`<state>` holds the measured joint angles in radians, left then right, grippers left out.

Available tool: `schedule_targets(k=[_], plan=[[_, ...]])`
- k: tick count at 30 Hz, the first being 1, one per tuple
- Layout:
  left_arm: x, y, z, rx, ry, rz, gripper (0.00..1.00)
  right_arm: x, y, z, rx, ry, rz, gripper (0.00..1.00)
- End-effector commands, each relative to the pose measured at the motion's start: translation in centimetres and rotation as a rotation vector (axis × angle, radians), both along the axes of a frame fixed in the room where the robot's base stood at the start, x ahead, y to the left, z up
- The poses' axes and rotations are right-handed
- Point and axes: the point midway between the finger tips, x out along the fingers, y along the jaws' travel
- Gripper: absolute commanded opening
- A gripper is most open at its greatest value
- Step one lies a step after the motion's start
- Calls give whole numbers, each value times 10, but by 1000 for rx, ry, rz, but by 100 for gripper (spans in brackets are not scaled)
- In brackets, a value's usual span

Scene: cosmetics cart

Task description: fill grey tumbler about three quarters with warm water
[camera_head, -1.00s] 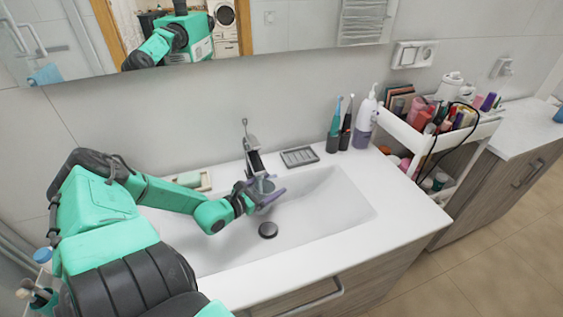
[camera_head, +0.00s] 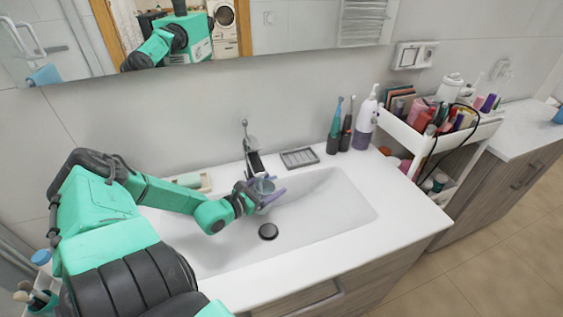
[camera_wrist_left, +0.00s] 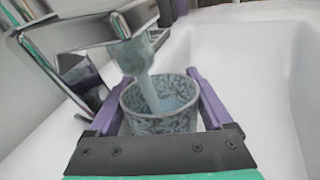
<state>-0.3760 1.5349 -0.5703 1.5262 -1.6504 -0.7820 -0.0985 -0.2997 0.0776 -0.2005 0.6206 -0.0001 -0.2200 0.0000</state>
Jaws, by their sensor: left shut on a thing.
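The grey tumbler (camera_wrist_left: 160,122) is upright between the purple fingers of my left gripper (camera_wrist_left: 165,105), with a speckled pattern on its wall. My left gripper is shut on it and holds it under the spout of the faucet (camera_wrist_left: 95,50). Water runs from the spout into the tumbler, and some water shows inside it. In the head view the tumbler (camera_head: 264,187) is small, in my left gripper (camera_head: 266,193), over the sink below the faucet (camera_head: 252,155). My right gripper is not in view.
The white sink basin (camera_head: 330,205) has a dark drain plug (camera_head: 268,231). A soap dish (camera_head: 299,158), toothbrushes (camera_head: 335,127) and a pump bottle (camera_head: 364,122) stand behind it. A white cart (camera_head: 440,140) with cosmetics is at the right.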

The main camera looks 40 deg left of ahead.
Motion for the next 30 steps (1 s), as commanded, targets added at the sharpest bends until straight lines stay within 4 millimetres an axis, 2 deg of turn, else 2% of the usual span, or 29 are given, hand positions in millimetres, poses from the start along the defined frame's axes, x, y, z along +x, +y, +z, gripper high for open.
schedule_targets(k=[8, 20, 23, 30], plan=[[3, -2, 0, -1, -3, 1, 9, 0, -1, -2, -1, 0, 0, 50], [43, -40, -2, -4, -5, 1, 9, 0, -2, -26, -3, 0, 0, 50], [46, -43, 1, 0, -3, 0, 9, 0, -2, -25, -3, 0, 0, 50], [47, -53, 19, -3, -4, 0, 9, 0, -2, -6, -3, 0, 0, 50]])
